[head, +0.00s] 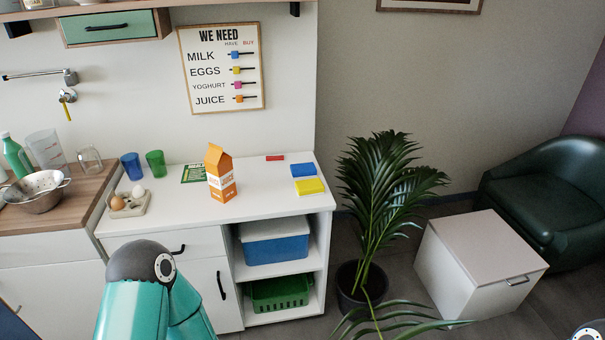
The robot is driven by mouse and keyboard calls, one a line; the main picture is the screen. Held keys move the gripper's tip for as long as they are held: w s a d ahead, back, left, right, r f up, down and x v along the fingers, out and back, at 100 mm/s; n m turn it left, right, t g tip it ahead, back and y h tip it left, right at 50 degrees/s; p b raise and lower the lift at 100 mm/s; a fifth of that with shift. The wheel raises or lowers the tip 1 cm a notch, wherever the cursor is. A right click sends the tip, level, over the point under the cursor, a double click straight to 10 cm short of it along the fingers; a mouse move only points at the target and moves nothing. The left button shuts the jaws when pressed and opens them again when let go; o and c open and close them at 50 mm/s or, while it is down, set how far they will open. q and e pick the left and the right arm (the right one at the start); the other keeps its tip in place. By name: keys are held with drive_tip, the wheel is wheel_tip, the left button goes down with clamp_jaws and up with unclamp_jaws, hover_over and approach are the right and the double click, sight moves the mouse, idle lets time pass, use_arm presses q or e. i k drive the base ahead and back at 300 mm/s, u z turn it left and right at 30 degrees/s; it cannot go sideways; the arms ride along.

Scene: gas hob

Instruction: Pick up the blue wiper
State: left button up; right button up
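A flat blue piece (303,170), which looks like the blue wiper, lies on the white counter (262,193) near its back right corner. A flat yellow piece (310,186) lies just in front of it. Nothing covers the blue piece. A teal link of my arm shows at the bottom left, in front of the counter. Neither of my grippers is in view.
An orange juice carton (221,174) stands mid-counter, left of the blue piece. A small red item (275,157) lies behind. Blue (131,166) and green cups (155,163) and an egg holder (129,204) stand left. A plant (375,205) rises right of the counter.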

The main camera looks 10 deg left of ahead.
sight(304, 170)
drive_tip(key=i, duration=0.9)
drive_tip(key=u, duration=0.05)
